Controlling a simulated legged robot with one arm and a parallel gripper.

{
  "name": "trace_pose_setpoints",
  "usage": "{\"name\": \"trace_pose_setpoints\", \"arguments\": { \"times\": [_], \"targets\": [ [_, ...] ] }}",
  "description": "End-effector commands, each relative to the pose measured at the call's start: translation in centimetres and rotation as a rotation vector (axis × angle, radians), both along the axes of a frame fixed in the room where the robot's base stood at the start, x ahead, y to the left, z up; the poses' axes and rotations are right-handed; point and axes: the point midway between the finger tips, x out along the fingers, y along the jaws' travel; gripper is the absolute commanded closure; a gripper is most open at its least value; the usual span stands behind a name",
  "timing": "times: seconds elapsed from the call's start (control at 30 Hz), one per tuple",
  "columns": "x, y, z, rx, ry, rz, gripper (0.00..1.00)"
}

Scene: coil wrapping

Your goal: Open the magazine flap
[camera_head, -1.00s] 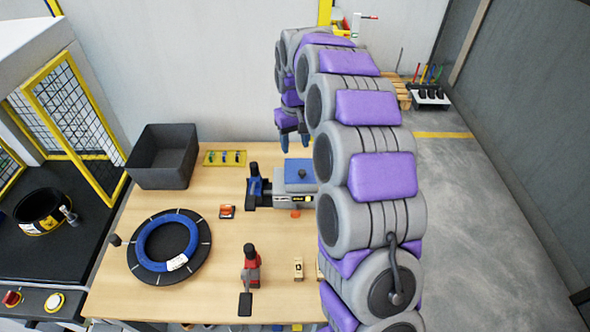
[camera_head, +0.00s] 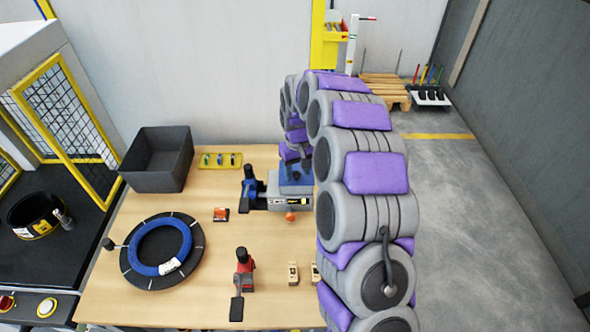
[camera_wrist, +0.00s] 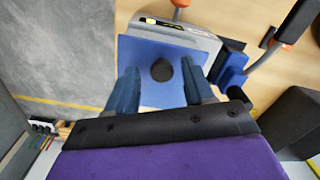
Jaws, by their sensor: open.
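The magazine flap is a flat blue plate (camera_wrist: 145,50) on top of a grey taping machine (camera_head: 290,203), with a dark round knob (camera_wrist: 162,69) standing on it. The flap (camera_head: 297,179) lies flat on the machine in the head view. My gripper (camera_wrist: 161,66) is open over the flap, one blue finger on each side of the knob, with visible gaps between fingers and knob. Whether the fingertips touch the plate I cannot tell. In the head view my gripper sits just above the flap and partly hides it.
A dark bin (camera_head: 158,160) and a yellow tray (camera_head: 221,161) stand behind left. A blue coil (camera_head: 161,247) lies on a black round plate at left. A red-handled tool (camera_head: 244,270) and small boxes (camera_head: 293,274) are in front.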

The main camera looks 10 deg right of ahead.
Motion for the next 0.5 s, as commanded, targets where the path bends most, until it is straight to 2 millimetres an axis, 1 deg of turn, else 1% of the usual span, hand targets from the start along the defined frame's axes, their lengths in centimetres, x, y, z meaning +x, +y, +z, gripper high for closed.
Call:
{"name": "trace_pose_setpoints", "arguments": {
  "times": [0.03, 0.07, 0.3, 0.5],
  "targets": [
    [-0.01, 0.04, 0.02, 0.0, 0.0, 0.0, 0.48],
    [-0.01, 0.12, 0.03, -0.001, 0.0, 0.0, 0.51],
    [0.0, 0.81, 0.05, -0.009, -0.001, 0.0, 0.73],
    [0.05, 0.67, 0.03, -0.005, 0.0, 0.001, 0.93]
  ]
}}
